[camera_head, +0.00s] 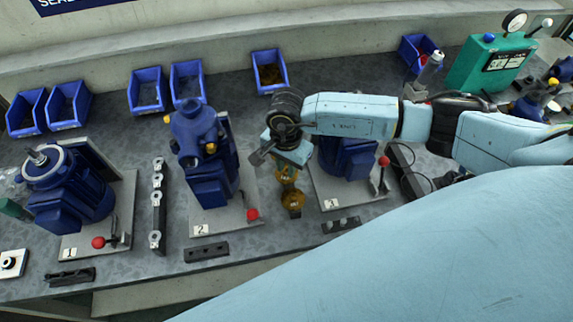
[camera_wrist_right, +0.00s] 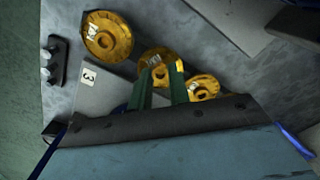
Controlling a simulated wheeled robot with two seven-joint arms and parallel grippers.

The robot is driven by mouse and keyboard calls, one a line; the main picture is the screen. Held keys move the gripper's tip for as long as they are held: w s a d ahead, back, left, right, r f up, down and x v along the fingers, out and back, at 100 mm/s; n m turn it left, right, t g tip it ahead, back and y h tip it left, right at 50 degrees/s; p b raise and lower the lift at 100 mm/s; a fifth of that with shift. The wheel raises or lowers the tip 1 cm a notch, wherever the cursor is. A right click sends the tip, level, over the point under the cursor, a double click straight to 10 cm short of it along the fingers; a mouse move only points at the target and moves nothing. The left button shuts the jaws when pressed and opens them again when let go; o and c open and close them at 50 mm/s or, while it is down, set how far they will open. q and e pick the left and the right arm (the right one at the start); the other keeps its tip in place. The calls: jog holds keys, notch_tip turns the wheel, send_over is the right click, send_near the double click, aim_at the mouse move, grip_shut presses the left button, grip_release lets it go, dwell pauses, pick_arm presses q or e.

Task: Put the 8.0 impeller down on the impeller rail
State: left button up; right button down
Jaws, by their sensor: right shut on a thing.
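My right gripper (camera_head: 283,168) is over the row of brass impellers between pump stands 2 and 3. In the right wrist view its two green fingers (camera_wrist_right: 161,76) are shut on the middle brass impeller (camera_wrist_right: 153,58). Another brass impeller (camera_wrist_right: 107,37) is at the upper left and a third (camera_wrist_right: 201,88) at the lower right. The front impeller (camera_head: 293,202) shows in the head view. The labels are too small to read surely. The impeller rail is hidden under the impellers and gripper, so I cannot tell whether the held impeller touches it.
Blue pumps stand on plates at left, middle (camera_head: 208,160) and right (camera_head: 348,158), with red-knobbed levers. A dark rail with several metal rings (camera_head: 157,205) lies left of pump 2. Blue bins (camera_head: 270,72) line the back. A green unit (camera_head: 490,65) stands back right.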

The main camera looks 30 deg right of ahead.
pick_arm(q)
jog(key=shift+d, duration=0.45)
jog(key=shift+a+f, duration=0.2)
jog(key=shift+a, duration=0.25)
pick_arm(e)
jog(key=shift+f, duration=0.15)
jog(key=c, duration=1.2)
grip_release()
jog(key=shift+c, duration=0.2)
pick_arm(q)
jog(key=shift+d, duration=0.45)
pick_arm(e)
notch_tip(320, 180, up, 3)
jog(key=shift+f+p, duration=0.1)
jog(key=shift+p, duration=0.75)
jog(key=shift+r+p, duration=1.35)
jog(key=shift+r, duration=0.7)
pick_arm(q)
notch_tip(320, 180, up, 6)
jog(key=p, duration=0.1)
jog(key=shift+d, duration=0.15)
pick_arm(e)
notch_tip(320, 180, up, 2)
jog(key=shift+r, duration=0.1)
